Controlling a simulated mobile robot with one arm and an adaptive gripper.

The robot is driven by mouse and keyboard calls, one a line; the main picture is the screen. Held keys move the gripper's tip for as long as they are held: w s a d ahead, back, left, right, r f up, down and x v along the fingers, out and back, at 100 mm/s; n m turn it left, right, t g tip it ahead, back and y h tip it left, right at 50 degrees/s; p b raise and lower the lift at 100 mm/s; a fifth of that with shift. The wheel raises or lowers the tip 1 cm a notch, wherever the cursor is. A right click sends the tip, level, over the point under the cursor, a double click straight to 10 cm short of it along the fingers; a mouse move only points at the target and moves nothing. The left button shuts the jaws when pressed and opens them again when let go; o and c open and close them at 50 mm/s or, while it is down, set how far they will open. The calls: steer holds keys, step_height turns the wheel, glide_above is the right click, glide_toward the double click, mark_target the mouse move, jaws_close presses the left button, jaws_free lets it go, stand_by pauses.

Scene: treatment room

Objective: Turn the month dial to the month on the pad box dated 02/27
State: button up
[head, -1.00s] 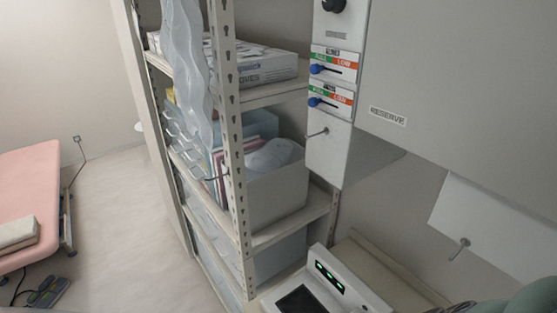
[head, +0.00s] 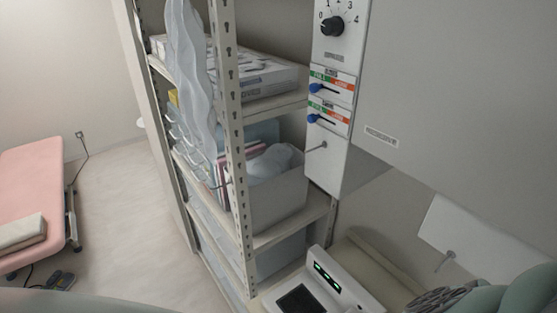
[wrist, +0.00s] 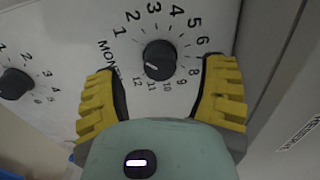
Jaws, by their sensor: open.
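The month dial (wrist: 159,60) is a black round knob on a white panel in the wrist view. Numbers up to 12 ring it, and a partly covered label starting "MON" stands at its left. A small pale mark shows on the knob's face; I cannot tell which number it points to. My gripper (wrist: 163,92) is open, with one yellow ridged finger at the lower left of the dial and the other at its lower right. The knob lies between and just beyond them; contact is not visible. I cannot make out a pad box dated 02/27.
A second black knob (wrist: 14,84) is at the left in the wrist view. The head view shows a numbered knob (head: 331,25) above two blue sliders on a white panel (head: 325,165). A metal shelf (head: 285,232) with boxes stands left of it.

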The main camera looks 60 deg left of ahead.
steer(key=shift+w+r+p, duration=0.2)
steer(key=shift+w+p, duration=0.45)
steer(key=shift+w, duration=0.35)
steer(key=shift+w+f+p, duration=0.2)
steer(key=shift+w+p, duration=0.1)
steer(key=shift+w, duration=0.15)
steer(key=shift+c, duration=0.3)
jaws_close()
steer(key=shift+f+b, duration=0.15)
steer(key=shift+b, duration=0.2)
